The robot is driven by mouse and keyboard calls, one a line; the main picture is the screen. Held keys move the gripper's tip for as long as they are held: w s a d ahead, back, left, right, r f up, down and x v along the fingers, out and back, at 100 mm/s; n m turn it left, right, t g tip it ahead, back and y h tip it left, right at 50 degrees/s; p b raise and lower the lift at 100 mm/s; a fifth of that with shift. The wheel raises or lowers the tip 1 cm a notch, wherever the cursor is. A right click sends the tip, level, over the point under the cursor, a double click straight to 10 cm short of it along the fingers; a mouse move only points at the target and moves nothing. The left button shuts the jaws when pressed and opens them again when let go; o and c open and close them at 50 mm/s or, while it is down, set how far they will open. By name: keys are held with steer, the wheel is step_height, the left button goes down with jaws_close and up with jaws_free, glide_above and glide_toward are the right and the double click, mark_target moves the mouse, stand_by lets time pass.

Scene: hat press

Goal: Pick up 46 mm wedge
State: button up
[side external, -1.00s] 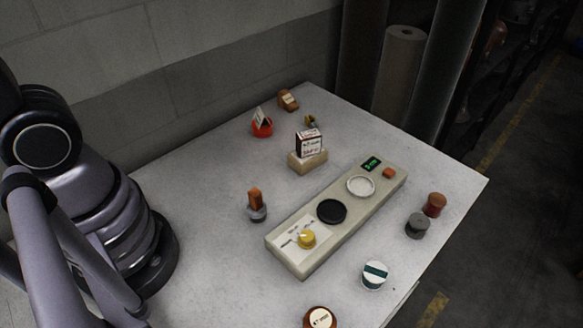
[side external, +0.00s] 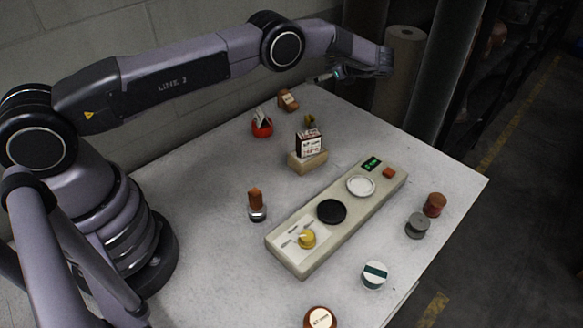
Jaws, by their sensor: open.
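I cannot tell for sure which object is the 46 mm wedge, as the labels are too small to read. A red round piece (side external: 262,129) with a pointed white-faced top stands at the back of the table. A brown labelled block (side external: 288,101) lies behind it, and a small yellow and dark piece (side external: 310,119) is to its right. A brown upright piece (side external: 255,197) on a dark and pale round base stands near the middle left. My gripper (side external: 322,77) is small in view, open, above the table's back edge and apart from all these objects.
A beige press panel (side external: 290,258) with a yellow knob, black disc and white ring lies mid-table. A tan block (side external: 306,163) holds a labelled box. Round pieces (side external: 416,226) stand along the right edge. The left front of the table is clear.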

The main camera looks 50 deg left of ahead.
steer(key=m+y, duration=0.1)
glide_toward(284, 92)
steer(key=shift+s+a+f, duration=0.15)
steer(key=shift+a+f, duration=0.25)
steer(key=shift+a, duration=0.2)
steer(key=shift+s+a+f, duration=0.1)
steer(key=shift+a+f, duration=0.35)
steer(key=shift+a, duration=0.1)
steer(key=x, duration=0.5)
steer(key=shift+w+a, duration=0.15)
steer(key=shift+a, duration=0.25)
steer(key=c, duration=1.2)
steer(key=shift+r, duration=0.2)
steer(key=shift+c, duration=0.2)
